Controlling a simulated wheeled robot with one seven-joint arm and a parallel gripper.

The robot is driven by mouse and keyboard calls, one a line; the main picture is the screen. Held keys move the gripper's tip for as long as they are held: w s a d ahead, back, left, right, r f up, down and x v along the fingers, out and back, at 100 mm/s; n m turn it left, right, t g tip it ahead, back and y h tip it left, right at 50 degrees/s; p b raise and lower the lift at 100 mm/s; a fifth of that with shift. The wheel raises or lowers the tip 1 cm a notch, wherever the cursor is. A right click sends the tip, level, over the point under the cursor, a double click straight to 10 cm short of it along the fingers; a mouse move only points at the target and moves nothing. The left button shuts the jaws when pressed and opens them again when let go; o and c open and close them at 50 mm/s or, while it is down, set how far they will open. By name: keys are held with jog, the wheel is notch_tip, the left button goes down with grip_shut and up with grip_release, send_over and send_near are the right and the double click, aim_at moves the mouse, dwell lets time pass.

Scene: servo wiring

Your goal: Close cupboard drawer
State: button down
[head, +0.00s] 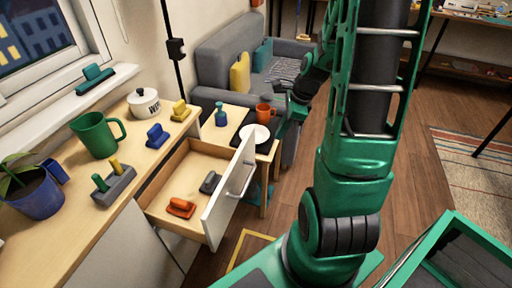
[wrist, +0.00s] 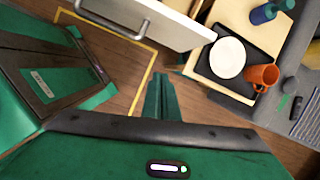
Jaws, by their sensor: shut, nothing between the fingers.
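The cupboard drawer (head: 229,196) stands pulled out from the wooden-topped cupboard (head: 88,225) in the head view. Its white front panel has a bar handle and faces right. An orange object (head: 180,207) and a dark grey object (head: 210,182) lie inside it. In the wrist view, the drawer's white front (wrist: 172,22) and bar handle (wrist: 112,27) show at the top. My gripper (wrist: 161,84) is shut and empty, apart from the drawer front and below it in that picture. In the head view my arm's end is partly hidden and small, right of the drawer.
A small side table with a white plate (head: 255,133), orange mug (head: 265,112) and blue bottle (head: 221,114) stands behind the drawer. A grey sofa (head: 222,58) is beyond. A green pitcher (head: 94,135) and other items stand on the cupboard. Wooden floor (head: 408,190) lies open to the right.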

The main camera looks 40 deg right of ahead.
notch_tip(320, 180, down, 2)
jog(key=w+d+m, duration=0.1)
jog(key=w+m, duration=0.1)
jog(key=m, duration=0.1)
send_over(252, 155)
jog(key=s, duration=0.2)
jog(key=shift+f, duration=4.85)
jog(key=shift+s+d+t, duration=0.15)
jog(key=shift+d+t, duration=0.25)
